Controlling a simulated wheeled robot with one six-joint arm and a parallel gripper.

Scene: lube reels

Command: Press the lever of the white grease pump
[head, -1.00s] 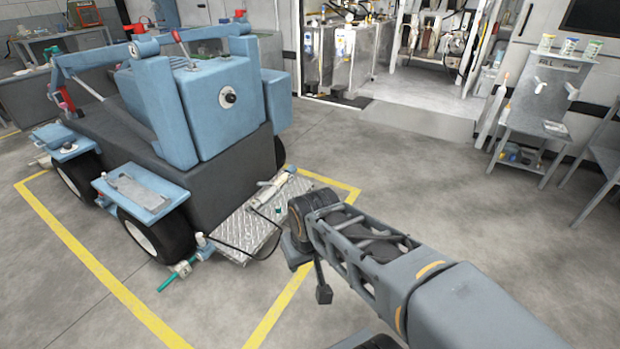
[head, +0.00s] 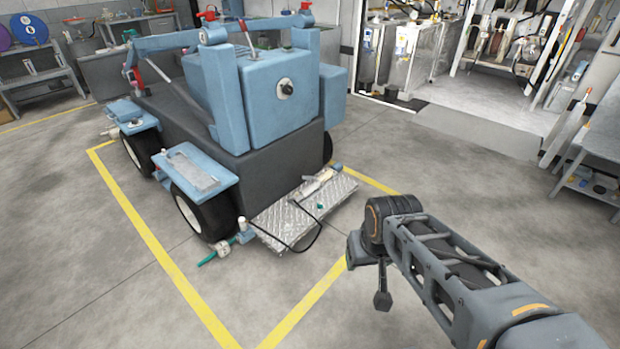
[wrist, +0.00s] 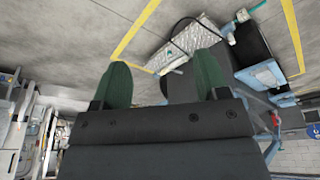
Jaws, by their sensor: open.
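In the wrist view my gripper (wrist: 162,82) has its two green fingers wide apart, with nothing between them but floor and the vehicle beyond. In the head view my arm reaches in from the lower right; the jaws cannot be made out there. A pale, slim pump-like tool with a black hose (head: 318,183) lies on the metal tread plate (head: 280,222) at the front of the blue vehicle. I cannot tell whether it is the white grease pump, and no lever is clear on it. My gripper is apart from it.
The blue and grey vehicle (head: 245,100) stands inside yellow floor lines (head: 165,265). Open concrete floor (head: 440,165) lies to its right. A bay with tanks (head: 405,55) and reels is at the back right. A grey stand (head: 600,145) is at the right edge.

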